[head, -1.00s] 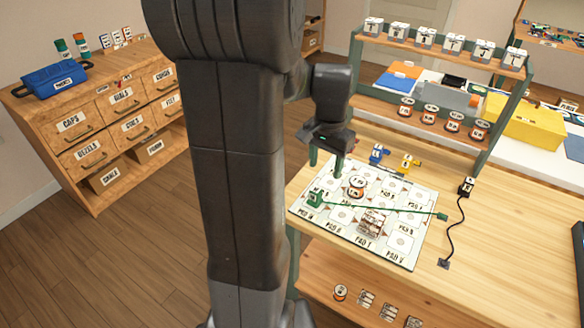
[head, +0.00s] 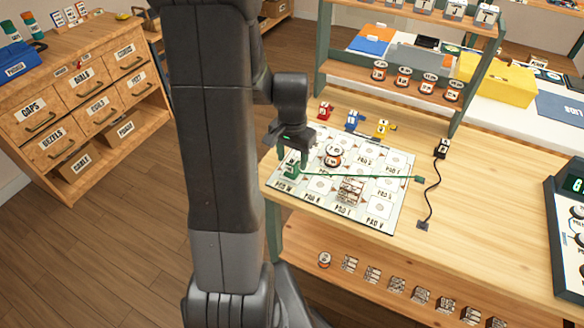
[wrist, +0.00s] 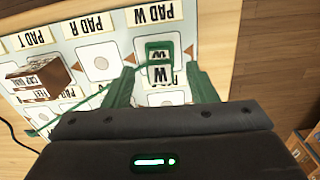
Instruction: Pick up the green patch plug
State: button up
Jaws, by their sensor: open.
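The green patch plug (head: 291,171), marked W, stands on the left side of the white pad mat (head: 388,215). Its green cord runs right across the mat to a small green end (head: 419,179). My gripper (head: 293,155) is open, low over the plug, partly hiding it. In the wrist view, the plug (wrist: 159,52) shows near the PAD W label, ahead of and between my two green fingers (wrist: 160,77). I see no contact between the fingers and the plug.
A round orange-rimmed piece (head: 333,160) and a labelled block (head: 350,190) stand on the mat. Red (head: 325,111), blue (head: 354,121) and yellow (head: 382,128) plugs sit behind it. A black plug (head: 442,148) with a cord lies right.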

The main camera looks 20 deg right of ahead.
aim_at(292, 161)
jog(key=shift+f, duration=1.55)
jog(key=c, duration=0.9)
jog(key=shift+r, duration=0.15)
